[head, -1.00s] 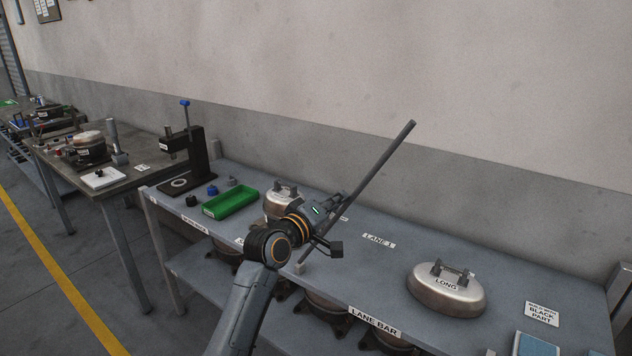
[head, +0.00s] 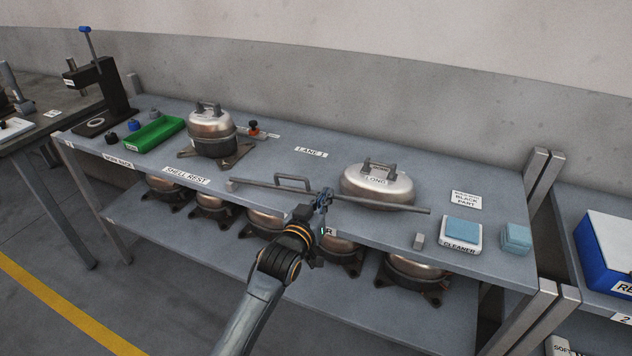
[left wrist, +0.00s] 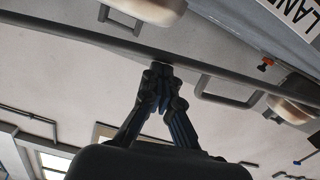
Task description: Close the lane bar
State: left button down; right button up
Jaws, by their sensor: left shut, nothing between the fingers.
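The lane bar (head: 385,205) is a long thin grey rod with a U-shaped handle (head: 292,178). In the head view it runs nearly level along the table's front, its left end at a small post (head: 234,184). Its right end shows above a small grey block (head: 419,240), with a gap between them in the picture. My left gripper (head: 323,197) is shut and empty at the bar's middle, right of the handle. In the left wrist view the shut fingertips (left wrist: 163,68) meet the bar (left wrist: 90,36); firm contact is unclear. My right gripper is not in view.
The long shell (head: 377,185) sits behind the bar's right half. A compressor (head: 211,132) and a green tray (head: 157,131) stand to the left. The cleaner pad (head: 461,234) and a blue block (head: 516,238) lie right. Several compressors stand on the lower shelf.

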pick_arm(q)
jog(key=shift+m, duration=0.9)
jog(key=f+b, duration=0.1)
jog(key=f, duration=0.4)
jog(key=shift+s+d+b, duration=0.15)
jog(key=shift+d+b, duration=0.05)
jog(key=shift+b, duration=0.2)
